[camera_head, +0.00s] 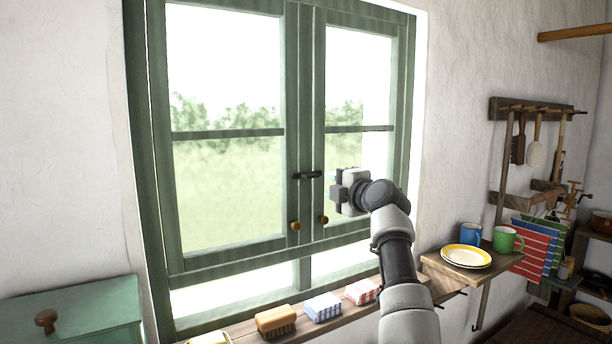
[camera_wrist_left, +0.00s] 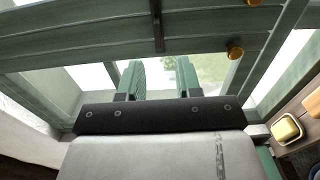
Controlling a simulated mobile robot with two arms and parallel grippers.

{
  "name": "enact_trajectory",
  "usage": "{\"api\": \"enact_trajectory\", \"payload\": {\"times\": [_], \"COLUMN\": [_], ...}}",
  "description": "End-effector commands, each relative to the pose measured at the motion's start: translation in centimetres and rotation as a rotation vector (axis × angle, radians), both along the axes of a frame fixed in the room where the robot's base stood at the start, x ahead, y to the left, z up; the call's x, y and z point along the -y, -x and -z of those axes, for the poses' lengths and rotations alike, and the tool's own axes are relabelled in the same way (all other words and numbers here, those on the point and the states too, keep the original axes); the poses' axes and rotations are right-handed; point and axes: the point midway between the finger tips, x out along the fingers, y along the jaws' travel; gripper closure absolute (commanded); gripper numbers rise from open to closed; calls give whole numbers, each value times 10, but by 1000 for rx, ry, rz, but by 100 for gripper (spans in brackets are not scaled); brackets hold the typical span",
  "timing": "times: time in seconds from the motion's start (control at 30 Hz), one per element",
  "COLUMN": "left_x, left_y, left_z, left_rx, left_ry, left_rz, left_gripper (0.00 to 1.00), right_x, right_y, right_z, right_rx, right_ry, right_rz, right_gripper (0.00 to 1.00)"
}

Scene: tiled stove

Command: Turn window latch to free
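The green double window (camera_head: 292,100) is closed, with its two sashes meeting at a middle post. A small dark latch (camera_head: 307,175) lies horizontally across that post, above two round brass-coloured knobs (camera_head: 295,226). My left gripper (camera_head: 336,192) is just right of the latch in the head view, apart from it as far as I can see. In the left wrist view the gripper's two fingers (camera_wrist_left: 159,80) stand apart with nothing between them. The dark latch bar (camera_wrist_left: 158,30) shows beyond the fingertips, roughly in line with the gap. My right gripper is not in view.
The sill (camera_head: 247,327) below holds a brush (camera_head: 276,321) and cloth-wrapped blocks (camera_head: 323,307). To the right, a shelf (camera_head: 440,268) carries plates (camera_head: 466,257) and two mugs (camera_head: 505,239). A green chest (camera_head: 85,312) stands at lower left.

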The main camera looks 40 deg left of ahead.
Motion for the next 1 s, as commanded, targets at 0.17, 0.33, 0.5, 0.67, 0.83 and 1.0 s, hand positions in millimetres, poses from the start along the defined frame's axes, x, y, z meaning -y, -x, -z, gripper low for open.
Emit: {"api": "enact_trajectory", "payload": {"times": [0.17, 0.33, 0.5, 0.67, 0.83, 1.0], "left_x": [-32, -64, -86, -94, -95, -95], "left_y": [-8, -17, -24, -27, -27, -27], "left_z": [-5, -4, -3, -1, 1, 0], "left_rx": [-5, -5, -3, -2, -1, -1], "left_ry": [-2, -2, -3, -2, -1, -1], "left_rz": [-5, -4, -3, -1, 0, -1], "left_gripper": [66, 66, 66, 66, 66, 75], "right_x": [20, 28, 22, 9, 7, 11], "right_y": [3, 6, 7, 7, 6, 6], "right_z": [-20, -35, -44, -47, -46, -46], "right_rx": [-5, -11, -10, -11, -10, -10], "right_ry": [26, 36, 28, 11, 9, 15], "right_rz": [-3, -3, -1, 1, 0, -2], "right_gripper": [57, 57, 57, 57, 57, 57]}}
